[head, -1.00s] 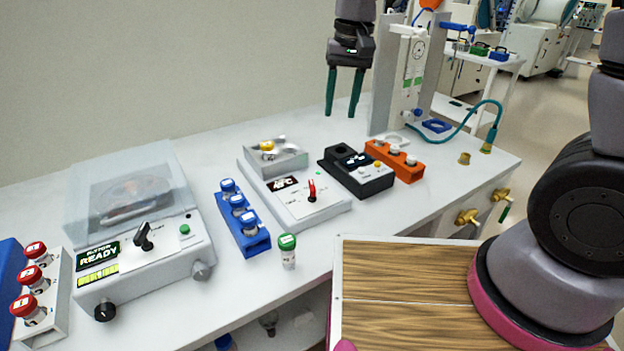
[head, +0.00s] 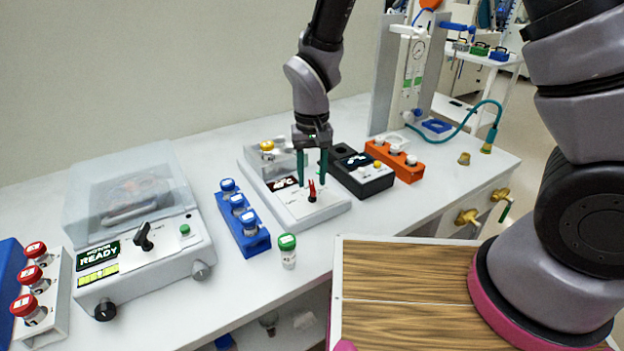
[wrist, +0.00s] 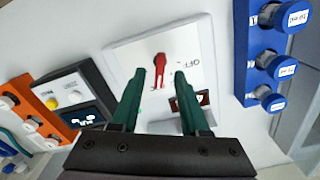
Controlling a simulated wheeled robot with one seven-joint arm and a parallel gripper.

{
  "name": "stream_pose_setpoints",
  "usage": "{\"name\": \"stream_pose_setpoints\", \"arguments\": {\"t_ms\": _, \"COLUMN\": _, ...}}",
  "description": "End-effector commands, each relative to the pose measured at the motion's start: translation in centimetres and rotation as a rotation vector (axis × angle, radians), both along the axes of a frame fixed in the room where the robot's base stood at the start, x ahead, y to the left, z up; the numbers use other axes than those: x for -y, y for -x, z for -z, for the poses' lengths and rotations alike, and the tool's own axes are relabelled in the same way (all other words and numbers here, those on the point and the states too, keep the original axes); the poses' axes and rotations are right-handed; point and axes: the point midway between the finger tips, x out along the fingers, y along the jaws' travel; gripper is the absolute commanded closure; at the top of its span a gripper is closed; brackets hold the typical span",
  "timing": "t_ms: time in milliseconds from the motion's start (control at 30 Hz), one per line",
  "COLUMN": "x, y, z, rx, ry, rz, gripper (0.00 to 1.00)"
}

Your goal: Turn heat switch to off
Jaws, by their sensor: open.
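The heat switch is a small red lever (head: 312,192) on the front panel of a white heater block unit (head: 330,211) in the head view. In the wrist view the red lever (wrist: 159,68) stands just beyond and between my fingertips, with "OFF" lettering on the panel to its right. My gripper (head: 312,182), with green fingers, points down over the panel. Its fingers (wrist: 155,82) are open, one on each side of the lever's line, and hold nothing. I cannot tell whether either finger touches the lever. The unit's small display (wrist: 187,102) is partly hidden behind a finger.
A black device (head: 368,178) and an orange vial rack (head: 398,161) stand close on the right. A blue vial rack (head: 243,222) and a green-capped vial (head: 288,252) stand on the left and front. A centrifuge-like machine (head: 140,235) is farther left.

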Motion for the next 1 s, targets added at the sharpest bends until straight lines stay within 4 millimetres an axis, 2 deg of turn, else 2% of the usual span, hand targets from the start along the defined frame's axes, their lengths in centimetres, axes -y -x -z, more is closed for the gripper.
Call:
{"name": "stream_pose_setpoints", "arguments": {"t_ms": 133, "x": 0.02, "y": 0.03, "z": 1.07, "rx": -0.001, "ry": 0.000, "rz": 0.001, "gripper": 0.55}}
{"name": "stream_pose_setpoints", "arguments": {"t_ms": 433, "x": 0.00, "y": 0.02, "z": 1.22, "rx": 0.000, "ry": -0.001, "rz": 0.001, "gripper": 0.55}}
{"name": "stream_pose_setpoints", "arguments": {"t_ms": 533, "x": 0.00, "y": 0.02, "z": 1.22, "rx": 0.000, "ry": -0.001, "rz": 0.001, "gripper": 0.93}}
{"name": "stream_pose_setpoints", "arguments": {"t_ms": 567, "x": 0.00, "y": 0.02, "z": 1.21, "rx": 0.000, "ry": -0.001, "rz": 0.001, "gripper": 1.00}}
{"name": "stream_pose_setpoints", "arguments": {"t_ms": 1000, "x": -0.03, "y": 0.05, "z": 1.20, "rx": 0.000, "ry": -0.001, "rz": -0.054, "gripper": 1.00}}
